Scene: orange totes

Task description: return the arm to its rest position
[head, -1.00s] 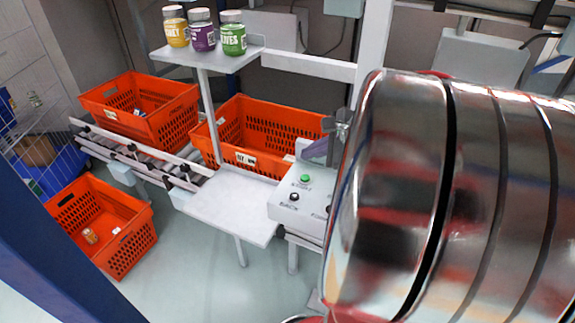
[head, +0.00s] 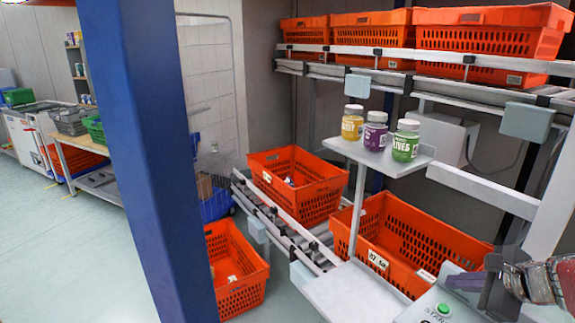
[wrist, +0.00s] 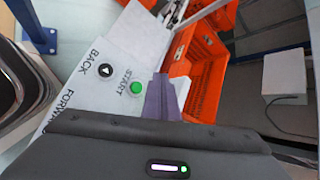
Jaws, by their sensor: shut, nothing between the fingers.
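My arm (head: 540,281) shows at the lower right edge of the head view. My gripper (head: 462,283) is at its end, just above the control box with the green START button (head: 443,308). In the wrist view my gripper's purple-grey fingers (wrist: 163,98) are together with nothing between them. The START button (wrist: 136,88) and the black BACK button (wrist: 105,71) lie just left of the fingers there. Whether the fingertips touch the box cannot be told. Most of my arm is out of view.
Orange totes stand on the lower conveyor (head: 280,222), the floor and the upper conveyor (head: 400,62). A small white shelf (head: 350,148) holds three jars. A blue post (head: 145,160) crosses the left. The floor (head: 50,260) at far left is clear.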

